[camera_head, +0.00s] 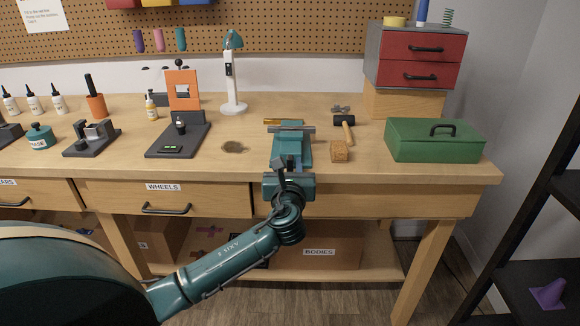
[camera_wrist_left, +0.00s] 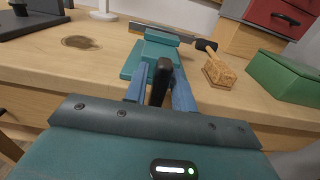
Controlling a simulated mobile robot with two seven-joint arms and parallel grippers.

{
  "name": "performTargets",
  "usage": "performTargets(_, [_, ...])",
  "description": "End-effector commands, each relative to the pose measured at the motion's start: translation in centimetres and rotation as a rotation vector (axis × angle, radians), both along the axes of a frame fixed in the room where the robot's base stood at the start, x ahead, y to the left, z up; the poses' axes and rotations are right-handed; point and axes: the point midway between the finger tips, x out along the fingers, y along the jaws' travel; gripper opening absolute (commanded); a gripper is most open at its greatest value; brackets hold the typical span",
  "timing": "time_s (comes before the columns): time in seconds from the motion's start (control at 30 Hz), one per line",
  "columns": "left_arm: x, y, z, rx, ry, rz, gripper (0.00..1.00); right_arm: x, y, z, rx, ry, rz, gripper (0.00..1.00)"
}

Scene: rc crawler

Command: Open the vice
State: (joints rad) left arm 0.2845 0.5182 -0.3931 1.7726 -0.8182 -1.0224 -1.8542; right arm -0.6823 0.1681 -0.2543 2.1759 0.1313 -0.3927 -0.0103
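The teal vice (camera_head: 293,148) is fixed at the front edge of the workbench, with a grey bar across its top. In the left wrist view its teal body (camera_wrist_left: 154,52) is straight ahead. My left gripper (camera_head: 284,166) is at the front of the vice. In the left wrist view its two blue fingers (camera_wrist_left: 160,88) stand on either side of a dark upright handle (camera_wrist_left: 161,78), close to it. I cannot tell whether they press on it. The jaw gap of the vice is not clear. My right gripper is not in view.
A cork-coloured block (camera_head: 339,151), a hammer (camera_head: 346,127) and a green toolbox (camera_head: 434,140) are right of the vice. A black stand with an orange frame (camera_head: 183,90) and a lamp (camera_head: 233,80) are to the left. A drawer (camera_head: 165,198) is below the bench top.

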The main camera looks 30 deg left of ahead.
Motion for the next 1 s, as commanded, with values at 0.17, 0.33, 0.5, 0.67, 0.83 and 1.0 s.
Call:
performTargets(0.17, [-0.03,-0.02,-0.02,0.000,0.000,0.000,0.11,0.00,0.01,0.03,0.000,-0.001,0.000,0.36])
performTargets(0.33, [-0.03,-0.02,-0.02,0.000,0.000,0.000,0.00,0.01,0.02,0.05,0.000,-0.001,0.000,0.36])
performTargets(0.5, [-0.03,-0.02,-0.03,-0.002,0.000,0.000,0.00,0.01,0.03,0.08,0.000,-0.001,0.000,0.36])
performTargets(0.67, [-0.05,0.00,-0.02,-0.023,-0.013,0.000,0.00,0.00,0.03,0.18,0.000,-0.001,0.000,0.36])
performTargets(0.83, [-0.08,0.07,-0.01,-0.087,-0.051,0.002,0.00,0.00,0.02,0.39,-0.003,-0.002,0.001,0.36])
performTargets(1.0, [-0.11,0.13,0.02,-0.195,-0.118,0.002,0.00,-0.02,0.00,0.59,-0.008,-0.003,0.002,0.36])
